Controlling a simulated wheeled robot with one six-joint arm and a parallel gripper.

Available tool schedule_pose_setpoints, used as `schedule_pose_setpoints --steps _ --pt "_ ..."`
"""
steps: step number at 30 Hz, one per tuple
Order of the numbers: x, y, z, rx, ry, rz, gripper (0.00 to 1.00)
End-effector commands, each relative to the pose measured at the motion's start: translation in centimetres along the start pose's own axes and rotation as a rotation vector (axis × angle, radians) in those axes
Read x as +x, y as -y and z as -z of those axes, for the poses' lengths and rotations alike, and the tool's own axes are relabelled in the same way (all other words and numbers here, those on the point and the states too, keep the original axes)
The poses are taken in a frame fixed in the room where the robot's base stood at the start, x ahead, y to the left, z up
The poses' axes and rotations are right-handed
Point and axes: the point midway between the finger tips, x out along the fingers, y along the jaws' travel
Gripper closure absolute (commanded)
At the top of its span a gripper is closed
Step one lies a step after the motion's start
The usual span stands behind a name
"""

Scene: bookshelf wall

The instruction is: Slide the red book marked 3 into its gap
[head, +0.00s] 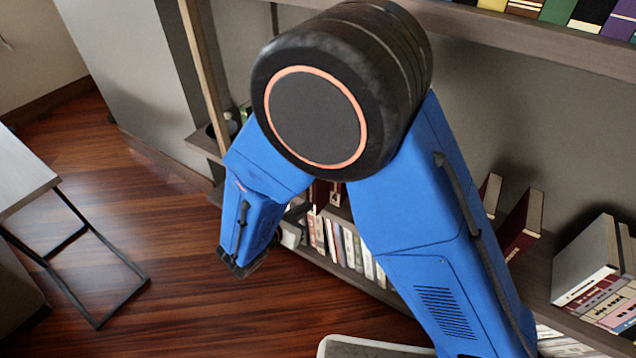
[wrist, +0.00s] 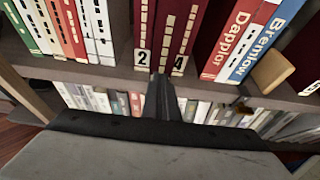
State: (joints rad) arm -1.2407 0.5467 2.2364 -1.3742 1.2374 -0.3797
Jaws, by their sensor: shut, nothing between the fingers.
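In the wrist view a dark red book with pale bands (wrist: 167,36) stands between the red book marked 2 (wrist: 143,28) and the red book marked 4 (wrist: 189,32). The number on this middle book is hidden behind my fingertips, so I cannot read whether it is the 3. My gripper (wrist: 163,84) is shut and empty, its tips at the foot of the middle spine; I cannot tell whether they touch it.
Pale and red books (wrist: 68,28) stand left of the numbered ones. A red book lettered Dapplor (wrist: 236,38) and a blue one lettered Brenlow (wrist: 264,40) stand right, by a wooden block (wrist: 271,72). A lower shelf holds more books. A table (head: 25,172) stands left over open floor.

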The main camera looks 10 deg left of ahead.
Motion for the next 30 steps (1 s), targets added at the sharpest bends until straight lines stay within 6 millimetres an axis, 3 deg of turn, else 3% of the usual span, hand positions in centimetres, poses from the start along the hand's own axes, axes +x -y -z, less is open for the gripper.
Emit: schedule_pose_setpoints --steps 12,30 --pt "1.8 0.0 -0.7 0.0 0.0 0.0 1.0" --pt "2.6 0.0 -1.0 0.001 0.0 0.002 1.0"
